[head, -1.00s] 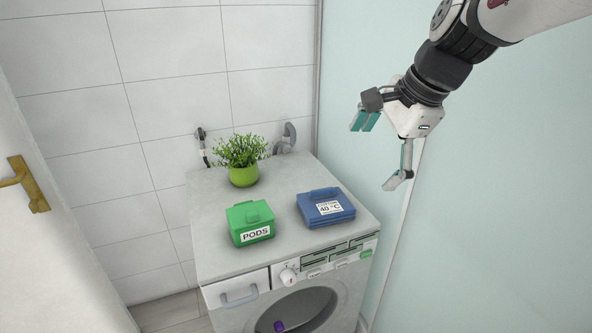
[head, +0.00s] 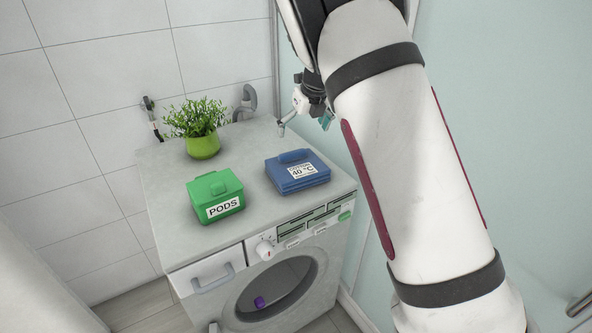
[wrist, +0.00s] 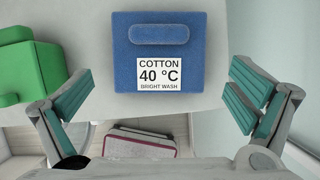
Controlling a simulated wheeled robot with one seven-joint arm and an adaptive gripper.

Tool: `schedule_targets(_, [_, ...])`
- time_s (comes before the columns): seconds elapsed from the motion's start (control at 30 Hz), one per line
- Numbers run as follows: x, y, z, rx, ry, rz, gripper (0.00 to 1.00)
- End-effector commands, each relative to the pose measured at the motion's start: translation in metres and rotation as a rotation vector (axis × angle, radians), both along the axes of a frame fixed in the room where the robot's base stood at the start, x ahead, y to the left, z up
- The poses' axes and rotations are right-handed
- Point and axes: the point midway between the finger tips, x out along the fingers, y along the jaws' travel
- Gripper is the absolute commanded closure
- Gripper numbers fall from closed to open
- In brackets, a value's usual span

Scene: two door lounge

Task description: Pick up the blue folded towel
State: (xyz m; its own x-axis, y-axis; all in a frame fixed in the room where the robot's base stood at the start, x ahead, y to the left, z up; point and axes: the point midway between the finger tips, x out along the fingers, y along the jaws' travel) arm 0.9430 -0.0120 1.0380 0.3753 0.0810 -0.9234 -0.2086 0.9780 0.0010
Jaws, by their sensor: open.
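The blue folded towel (head: 297,172) lies on top of the washing machine, near its front right corner. It has a rolled part on top and a white label reading "COTTON 40 °C" on its front. In the wrist view the towel (wrist: 165,45) is centred ahead, between the two teal-padded fingers. My gripper (wrist: 160,100) is open and empty, apart from the towel. In the head view my gripper (head: 303,119) is behind and right of the towel, partly hidden by my arm.
A green box labelled PODS (head: 216,196) sits left of the towel; it also shows in the wrist view (wrist: 28,70). A potted plant (head: 202,143) stands at the back of the washing machine (head: 165,225). A wall stands close on the right. A purple item (head: 260,302) shows at the machine's round door.

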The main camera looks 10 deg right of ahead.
Motion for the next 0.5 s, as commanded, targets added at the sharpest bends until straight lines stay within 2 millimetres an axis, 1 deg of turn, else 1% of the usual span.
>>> schedule_targets(0.03, [0.003, 0.0, -0.011, -0.001, 0.005, 0.0, 0.0])
schedule_targets(0.2, [0.015, 0.003, -0.04, -0.002, 0.004, 0.002, 0.0])
schedule_targets(0.3, [0.02, 0.004, -0.051, -0.001, 0.002, 0.001, 0.0])
schedule_targets(0.5, [0.025, 0.005, -0.062, -0.002, 0.002, 0.003, 0.0])
